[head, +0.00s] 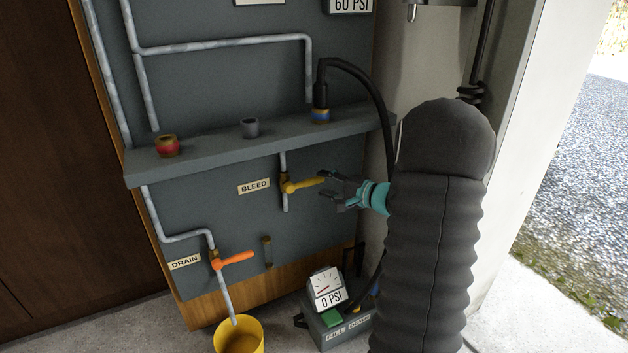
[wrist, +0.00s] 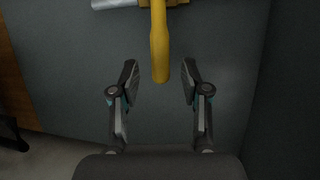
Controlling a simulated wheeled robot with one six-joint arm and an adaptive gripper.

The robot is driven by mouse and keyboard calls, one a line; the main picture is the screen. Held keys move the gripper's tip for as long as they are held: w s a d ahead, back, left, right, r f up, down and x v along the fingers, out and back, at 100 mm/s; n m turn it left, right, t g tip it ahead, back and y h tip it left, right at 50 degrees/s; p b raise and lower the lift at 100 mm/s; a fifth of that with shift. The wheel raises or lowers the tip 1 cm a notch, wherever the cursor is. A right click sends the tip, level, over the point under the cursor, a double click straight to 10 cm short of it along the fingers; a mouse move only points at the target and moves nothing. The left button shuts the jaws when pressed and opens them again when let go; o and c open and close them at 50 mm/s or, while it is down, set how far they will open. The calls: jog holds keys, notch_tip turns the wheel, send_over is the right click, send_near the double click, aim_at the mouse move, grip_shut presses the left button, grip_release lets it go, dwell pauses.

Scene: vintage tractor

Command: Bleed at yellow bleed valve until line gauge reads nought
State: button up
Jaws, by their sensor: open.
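The yellow bleed valve (head: 287,186) sits on a thin pipe beside the BLEED label (head: 254,186). Its yellow handle (head: 308,182) points right, crosswise to the vertical pipe. My gripper (head: 327,187) is open at the handle's free end. In the wrist view the handle (wrist: 160,50) reaches down to between the two fingertips (wrist: 160,82), with a gap on each side. The gauge (head: 325,285) on the grey box at the bottom has a dial and a 0 PSI readout. A second readout at the top (head: 351,6) says 60 PSI; its dial is cut off.
An orange drain handle (head: 236,258) is lower left, its pipe ending over a yellow bucket (head: 240,341). A shelf (head: 200,154) juts out above the bleed valve with a red fitting, a grey fitting and a hose coupling (head: 321,115). A black hose hangs right of the valve.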

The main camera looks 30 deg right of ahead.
aim_at(318, 182)
jog(key=shift+x, duration=2.35)
grip_shut()
